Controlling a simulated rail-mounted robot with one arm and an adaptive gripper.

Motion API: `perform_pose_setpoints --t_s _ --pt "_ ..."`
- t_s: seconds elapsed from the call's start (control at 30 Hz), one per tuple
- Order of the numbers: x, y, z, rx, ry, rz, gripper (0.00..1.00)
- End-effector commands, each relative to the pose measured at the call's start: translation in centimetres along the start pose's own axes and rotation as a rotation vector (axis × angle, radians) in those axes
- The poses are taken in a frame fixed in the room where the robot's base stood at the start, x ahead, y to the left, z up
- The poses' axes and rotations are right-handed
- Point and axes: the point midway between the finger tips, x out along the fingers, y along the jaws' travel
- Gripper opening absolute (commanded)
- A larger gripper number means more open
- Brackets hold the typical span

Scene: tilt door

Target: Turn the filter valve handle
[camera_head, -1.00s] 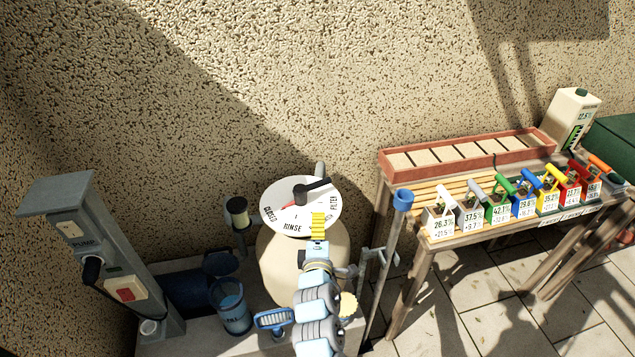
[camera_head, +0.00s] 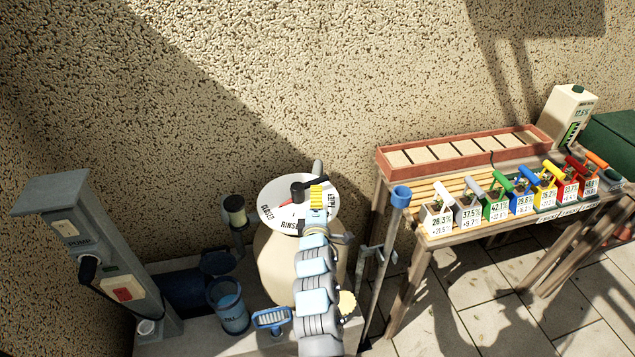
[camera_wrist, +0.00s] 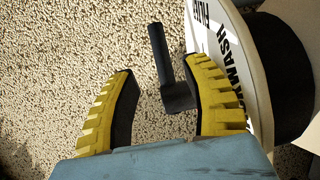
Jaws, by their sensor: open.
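The filter valve (camera_head: 275,213) is a white round dial with printed words such as CLOSED and RINSE, on top of a cream tank (camera_head: 279,262). In the wrist view my gripper (camera_wrist: 160,62) is open, with one ridged yellow finger on each side of a black bar of the handle (camera_wrist: 172,70). I see no finger clearly touching it. The dial (camera_wrist: 222,60) lies beside the right finger.
A grey pump post (camera_head: 105,265) stands left, with a blue bucket (camera_head: 230,305) near the tank. A blue-topped pole (camera_head: 400,195) rises close right of my arm. A wooden table (camera_head: 430,245) with several coloured-handled boxes is farther right. The speckled wall (camera_head: 300,80) is behind.

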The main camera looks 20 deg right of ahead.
Motion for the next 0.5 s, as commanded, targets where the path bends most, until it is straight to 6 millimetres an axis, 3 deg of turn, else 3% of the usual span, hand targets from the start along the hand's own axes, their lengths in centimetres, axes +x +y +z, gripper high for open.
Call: perform_pose_setpoints --t_s 0.5 --pt "4.8 -0.1 0.1 -0.001 -0.001 0.001 0.48"
